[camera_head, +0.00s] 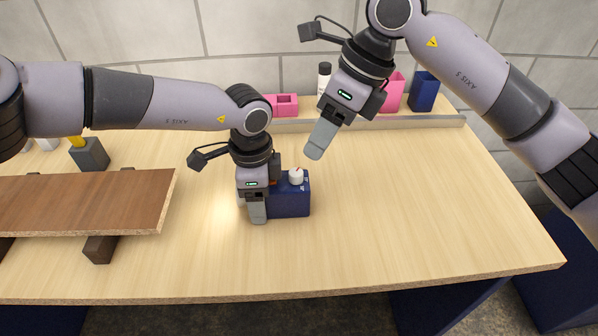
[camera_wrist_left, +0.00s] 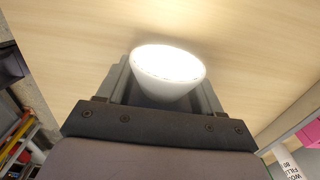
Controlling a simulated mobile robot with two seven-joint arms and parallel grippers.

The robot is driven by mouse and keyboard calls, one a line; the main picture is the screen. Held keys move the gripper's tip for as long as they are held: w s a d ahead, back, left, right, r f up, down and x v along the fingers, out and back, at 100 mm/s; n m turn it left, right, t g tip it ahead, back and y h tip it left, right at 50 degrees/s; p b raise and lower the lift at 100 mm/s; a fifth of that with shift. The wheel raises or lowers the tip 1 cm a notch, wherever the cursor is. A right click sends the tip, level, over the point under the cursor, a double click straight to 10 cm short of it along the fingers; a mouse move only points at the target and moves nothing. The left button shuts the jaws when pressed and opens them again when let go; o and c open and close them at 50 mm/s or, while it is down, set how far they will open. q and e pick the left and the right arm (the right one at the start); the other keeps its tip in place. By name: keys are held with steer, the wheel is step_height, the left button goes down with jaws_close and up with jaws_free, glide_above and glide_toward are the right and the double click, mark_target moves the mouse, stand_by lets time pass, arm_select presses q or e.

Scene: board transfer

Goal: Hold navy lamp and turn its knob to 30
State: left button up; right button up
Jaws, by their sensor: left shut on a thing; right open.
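The navy lamp (camera_head: 291,203) is a dark blue box standing on the wooden table. A white knob (camera_head: 296,176) sits on its top. My left gripper (camera_head: 257,212) is shut on the lamp at its left end, pointing down. In the left wrist view a white, glowing lamp head (camera_wrist_left: 168,72) sits between the fingers and lights the tabletop. My right gripper (camera_head: 316,148) is open and empty, above and to the right of the knob, apart from it. The knob's markings are too small to read.
A brown board (camera_head: 85,200) rests on dark supports at the left. Pink bins (camera_head: 393,92), a navy bin (camera_head: 424,92) and a white bottle (camera_head: 324,78) stand along the back behind a low rail (camera_head: 400,122). The table's right side is clear.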

mark_target(296, 176)
steer(key=w+d+f+n+g+y, duration=0.1)
steer(key=d+f+n+y, duration=0.1)
steer(key=d+f+y, duration=0.1)
steer(key=w+d+f+n+g+y, duration=0.1)
steer(key=d+f+n+y, duration=0.2)
steer(key=y, duration=0.2)
steer(key=w+d+f+n+g+y, duration=0.2)
steer(key=d+f+n+y, duration=0.1)
steer(key=y, duration=0.2)
steer(key=shift+w+d+f, duration=0.1)
steer(key=shift+d+f, duration=0.05)
steer(key=shift+d, duration=0.15)
steer(key=shift+a, duration=0.35)
steer(key=x, duration=1.1)
jaws_close()
